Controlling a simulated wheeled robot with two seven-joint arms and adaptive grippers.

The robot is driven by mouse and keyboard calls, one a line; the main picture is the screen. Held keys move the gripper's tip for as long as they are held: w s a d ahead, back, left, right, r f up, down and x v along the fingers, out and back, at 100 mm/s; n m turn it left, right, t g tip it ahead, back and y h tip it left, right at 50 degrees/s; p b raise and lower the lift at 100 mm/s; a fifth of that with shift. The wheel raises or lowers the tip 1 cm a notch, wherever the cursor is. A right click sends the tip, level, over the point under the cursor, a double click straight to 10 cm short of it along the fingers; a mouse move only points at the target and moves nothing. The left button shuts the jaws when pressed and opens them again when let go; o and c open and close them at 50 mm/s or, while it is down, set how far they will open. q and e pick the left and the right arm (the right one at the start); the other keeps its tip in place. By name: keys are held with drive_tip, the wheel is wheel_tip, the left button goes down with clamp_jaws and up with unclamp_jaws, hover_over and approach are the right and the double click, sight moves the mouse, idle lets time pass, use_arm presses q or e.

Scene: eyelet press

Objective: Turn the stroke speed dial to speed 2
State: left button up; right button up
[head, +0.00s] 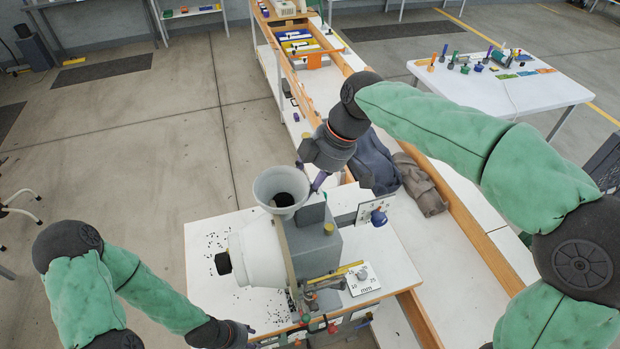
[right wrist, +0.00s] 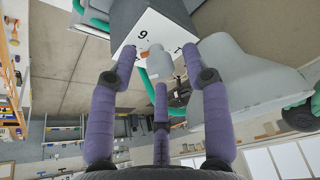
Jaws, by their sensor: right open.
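In the right wrist view, a grey knob (right wrist: 159,66) stands in front of a white panel (right wrist: 163,28) on the grey machine body. A figure like a 9 or an upside-down 6 shows on the panel. An orange mark lies beside the knob; its exact setting is unclear. My right gripper (right wrist: 158,72) is open, with purple fingers on either side of the knob; contact cannot be told. In the head view my right gripper (head: 319,182) is behind the press (head: 325,248), and this panel is hidden. My left gripper (head: 246,335) is low in the head view, its fingers unclear.
The press has a grey hopper (head: 281,188) and a white drum (head: 256,252). Dark specks lie on the white table (head: 205,235). Cloths (head: 420,187) lie behind.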

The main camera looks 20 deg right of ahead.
drive_tip(key=c, duration=0.3)
clamp_jaws()
drive_tip(key=shift+w+n, duration=0.1)
drive_tip(key=shift+n, duration=0.3)
drive_tip(key=n+g, duration=0.1)
drive_tip(key=n, duration=0.3)
drive_tip(key=shift+w+g, duration=0.15)
drive_tip(key=shift+g, duration=0.25)
drive_tip(key=n+g, duration=0.1)
drive_tip(key=n, duration=0.2)
drive_tip(key=n+g+p, duration=0.1)
drive_tip(key=n, duration=0.1)
drive_tip(key=shift+w+a+r+n+h, duration=0.1)
drive_tip(key=shift+w+n+h, duration=0.05)
drive_tip(key=shift+n+h, duration=0.2)
drive_tip(key=shift+n, duration=0.25)
